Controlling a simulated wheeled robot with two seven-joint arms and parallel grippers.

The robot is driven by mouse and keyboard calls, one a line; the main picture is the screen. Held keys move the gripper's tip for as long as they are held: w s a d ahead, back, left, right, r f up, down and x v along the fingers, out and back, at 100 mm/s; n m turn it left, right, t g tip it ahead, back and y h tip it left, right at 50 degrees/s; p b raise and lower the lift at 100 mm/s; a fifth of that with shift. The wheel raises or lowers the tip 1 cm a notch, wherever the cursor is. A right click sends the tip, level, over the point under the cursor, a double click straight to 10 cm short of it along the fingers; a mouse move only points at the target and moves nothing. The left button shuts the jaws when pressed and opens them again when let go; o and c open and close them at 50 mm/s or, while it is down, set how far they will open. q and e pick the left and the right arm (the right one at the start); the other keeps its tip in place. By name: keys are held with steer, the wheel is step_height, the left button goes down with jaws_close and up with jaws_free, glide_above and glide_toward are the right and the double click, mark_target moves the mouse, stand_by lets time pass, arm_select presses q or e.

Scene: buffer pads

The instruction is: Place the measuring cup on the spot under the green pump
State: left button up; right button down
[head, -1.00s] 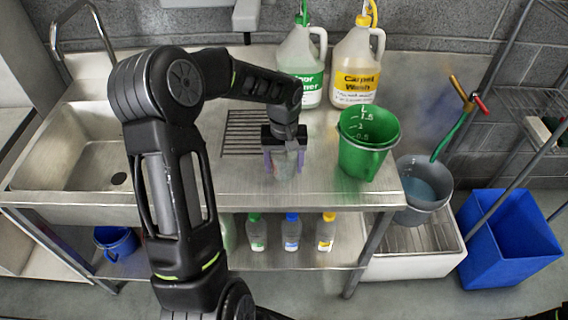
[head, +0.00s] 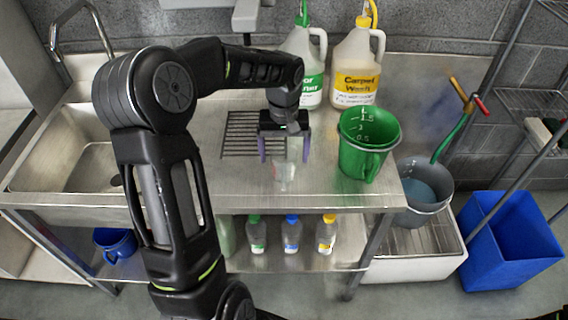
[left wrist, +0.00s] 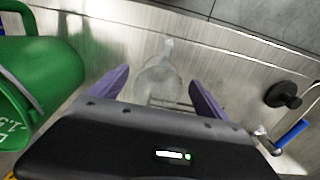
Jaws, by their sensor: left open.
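The clear measuring cup (head: 283,176) stands on the metal counter (head: 220,190), beside the right front of the drain grate. It also shows in the left wrist view (left wrist: 158,76), with its handle pointing away. The green pump tops the white floor-cleaner jug (head: 303,62) at the back of the counter; the cup is in front of that jug, nearer the counter's front edge. My left gripper (head: 284,150) is open above the cup. Its purple fingers are spread to either side of the cup, seemingly apart from it. My right gripper is out of view.
A green bucket (head: 366,150) stands just right of the cup. The carpet-wash jug (head: 352,70) stands beside the floor-cleaner jug. The drain grate (head: 240,138) lies left of the cup, and the sink (head: 65,165) is farther left. Small bottles stand on the shelf below.

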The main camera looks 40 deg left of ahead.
arm_select(q)
step_height(320, 180, up, 7)
stand_by(0.3)
steer(key=shift+c, duration=0.4)
